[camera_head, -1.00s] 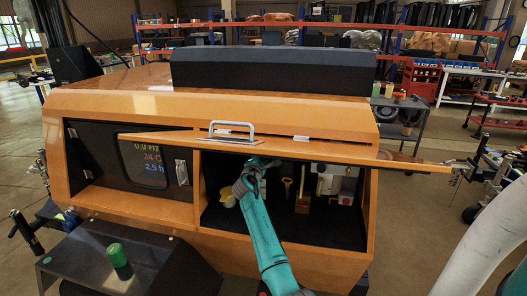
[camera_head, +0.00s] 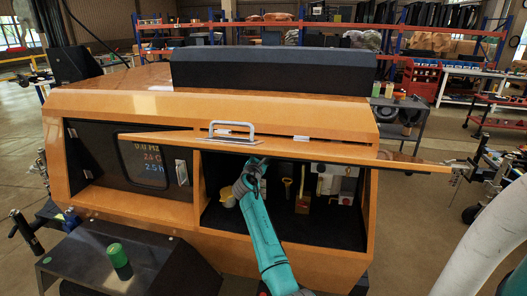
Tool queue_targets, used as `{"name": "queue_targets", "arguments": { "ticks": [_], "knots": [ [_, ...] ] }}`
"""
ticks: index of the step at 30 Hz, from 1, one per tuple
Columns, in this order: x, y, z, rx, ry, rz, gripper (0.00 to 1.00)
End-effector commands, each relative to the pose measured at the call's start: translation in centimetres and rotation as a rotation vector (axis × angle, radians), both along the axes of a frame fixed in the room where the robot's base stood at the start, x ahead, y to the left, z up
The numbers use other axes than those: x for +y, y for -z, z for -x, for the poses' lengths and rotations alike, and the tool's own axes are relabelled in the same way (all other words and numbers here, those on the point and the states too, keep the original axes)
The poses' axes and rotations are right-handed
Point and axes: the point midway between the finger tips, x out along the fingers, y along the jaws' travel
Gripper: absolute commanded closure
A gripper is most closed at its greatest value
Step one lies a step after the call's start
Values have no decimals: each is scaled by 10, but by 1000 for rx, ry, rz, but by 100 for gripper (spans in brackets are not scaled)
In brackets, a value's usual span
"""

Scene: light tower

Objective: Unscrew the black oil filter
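My teal arm reaches into the open right-hand compartment of the orange light tower housing (camera_head: 300,125). My gripper (camera_head: 254,168) is at the compartment's upper left, just under the raised door edge. Its fingers are small and dark against the dark interior, so whether they are open or shut does not show. I cannot make out the black oil filter; it may be hidden by the gripper or lost in the dark interior. A green cylinder (camera_head: 117,255) stands upright on a dark box-like surface (camera_head: 90,268) at the lower left.
The raised door panel (camera_head: 400,164), with a metal handle (camera_head: 232,128), overhangs the compartment closely above my gripper. A display panel (camera_head: 145,160) is to the left.

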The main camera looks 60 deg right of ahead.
Motion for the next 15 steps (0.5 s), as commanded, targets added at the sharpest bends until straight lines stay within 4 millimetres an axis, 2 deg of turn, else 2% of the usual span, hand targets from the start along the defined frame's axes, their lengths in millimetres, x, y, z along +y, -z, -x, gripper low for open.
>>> {"name": "queue_targets", "arguments": {
  "ticks": [5, 15],
  "knots": [
    [0, 1, 0, 74, -1, 30, 85],
    [1, 1, 0, 388, 0, 160, 85]
  ]
}}
